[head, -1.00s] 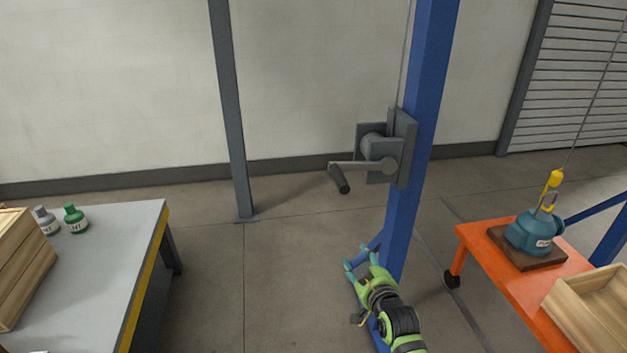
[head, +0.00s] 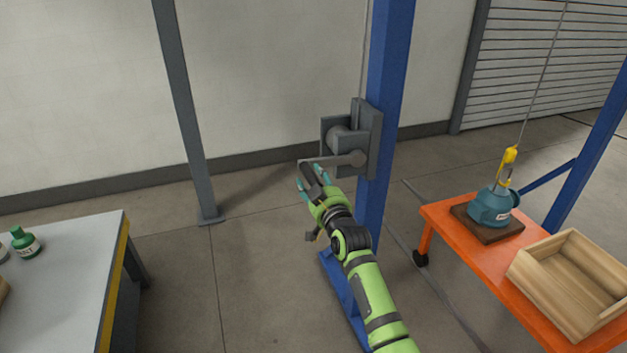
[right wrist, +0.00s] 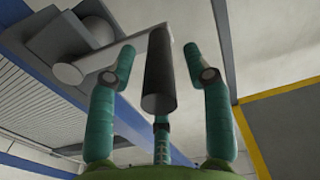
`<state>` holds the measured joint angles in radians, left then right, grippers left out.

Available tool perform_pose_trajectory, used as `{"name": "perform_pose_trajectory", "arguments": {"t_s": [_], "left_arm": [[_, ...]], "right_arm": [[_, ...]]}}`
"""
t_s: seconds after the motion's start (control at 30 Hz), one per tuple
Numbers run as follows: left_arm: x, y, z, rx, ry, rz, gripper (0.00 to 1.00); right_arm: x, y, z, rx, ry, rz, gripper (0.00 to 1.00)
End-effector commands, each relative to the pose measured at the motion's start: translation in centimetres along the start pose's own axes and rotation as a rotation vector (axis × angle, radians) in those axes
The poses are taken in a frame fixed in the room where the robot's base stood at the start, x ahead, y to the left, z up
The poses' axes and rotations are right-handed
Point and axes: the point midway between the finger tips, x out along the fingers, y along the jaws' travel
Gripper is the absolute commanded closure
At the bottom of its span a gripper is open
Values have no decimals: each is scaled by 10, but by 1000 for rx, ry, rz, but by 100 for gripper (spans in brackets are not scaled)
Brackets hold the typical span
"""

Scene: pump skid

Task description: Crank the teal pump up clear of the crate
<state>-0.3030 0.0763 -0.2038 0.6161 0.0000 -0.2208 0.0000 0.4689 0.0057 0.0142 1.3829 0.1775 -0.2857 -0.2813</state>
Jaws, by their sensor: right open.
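The teal pump (head: 492,206) sits on a dark wooden base on the orange cart, with the yellow hook (head: 510,156) at its top. The hook's cable runs up and to the right. The open wooden crate (head: 572,280) stands beside the pump on the cart. The grey winch (head: 350,140) is on the blue post, its crank arm (head: 335,161) pointing left. My right gripper (head: 312,182) is open at the dark crank handle (head: 311,175). In the right wrist view the handle (right wrist: 159,75) lies between the teal fingers, with gaps on both sides. My left gripper is out of view.
The orange cart (head: 450,235) stands right of the blue post (head: 388,90). A grey column (head: 180,110) stands behind. Floor between table and post is clear.

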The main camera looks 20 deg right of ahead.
Motion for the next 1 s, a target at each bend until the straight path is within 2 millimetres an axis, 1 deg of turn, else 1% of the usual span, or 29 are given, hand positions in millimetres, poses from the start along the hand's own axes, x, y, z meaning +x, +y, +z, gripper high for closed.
{"name": "perform_pose_trajectory", "arguments": {"t_s": [0.1,0.33,0.37,0.4,0.47,0.77,0.87,1.0], "left_arm": [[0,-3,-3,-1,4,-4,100],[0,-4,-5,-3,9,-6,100],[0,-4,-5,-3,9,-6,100],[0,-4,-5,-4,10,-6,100],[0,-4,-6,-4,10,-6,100],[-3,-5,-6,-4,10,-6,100],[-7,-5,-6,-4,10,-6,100],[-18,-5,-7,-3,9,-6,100]], "right_arm": [[3,0,0,-1,1,0,50],[4,0,0,-1,1,0,50],[4,0,0,-1,1,1,62],[3,0,0,-1,1,1,78],[3,0,0,-1,1,0,100],[3,1,-4,10,3,1,100],[4,2,-9,33,3,1,100],[4,5,-21,96,4,1,100]]}}
